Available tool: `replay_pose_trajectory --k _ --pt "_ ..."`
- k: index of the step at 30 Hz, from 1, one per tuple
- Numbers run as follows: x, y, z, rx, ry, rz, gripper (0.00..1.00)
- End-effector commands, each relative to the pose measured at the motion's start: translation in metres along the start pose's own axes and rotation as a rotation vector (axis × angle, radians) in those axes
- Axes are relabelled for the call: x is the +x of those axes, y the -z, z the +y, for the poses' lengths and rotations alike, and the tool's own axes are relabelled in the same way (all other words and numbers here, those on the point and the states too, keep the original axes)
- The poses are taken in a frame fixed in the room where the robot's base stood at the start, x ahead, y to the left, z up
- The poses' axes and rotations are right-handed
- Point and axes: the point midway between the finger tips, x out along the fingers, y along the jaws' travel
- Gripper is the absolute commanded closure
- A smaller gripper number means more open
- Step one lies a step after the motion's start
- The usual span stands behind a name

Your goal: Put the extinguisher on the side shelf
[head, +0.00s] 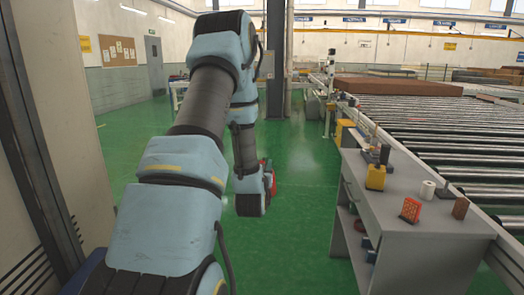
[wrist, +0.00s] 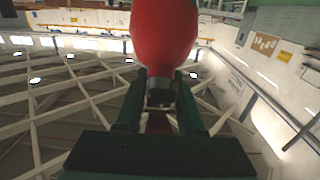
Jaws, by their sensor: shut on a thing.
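The red extinguisher (wrist: 165,32) fills the top middle of the wrist view, with its dark neck (wrist: 160,90) between the two fingers of my gripper (wrist: 159,82). My gripper is shut on it there. In the head view only a red part of the extinguisher (head: 271,180) shows beside my wrist, above the green floor; my arm hides the rest and the fingers. A grey side shelf unit (head: 425,225) stands to the right, apart from the extinguisher. Its lower shelves open toward the left and hold small items, only partly visible.
On the unit's top stand a yellow-and-black item (head: 375,177), a white roll (head: 427,190), an orange perforated block (head: 411,210) and a brown block (head: 461,208). A roller conveyor (head: 440,125) runs behind it. Green floor (head: 310,215) is clear between my arm and the unit.

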Motion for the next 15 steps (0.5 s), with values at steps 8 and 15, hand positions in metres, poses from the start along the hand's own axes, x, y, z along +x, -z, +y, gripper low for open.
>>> replay_pose_trajectory --k 8,15 --pt "-0.013 -0.020 -0.085 0.005 0.115 0.003 1.00" --pt "-0.018 -0.025 -0.102 0.008 0.137 0.005 1.00"
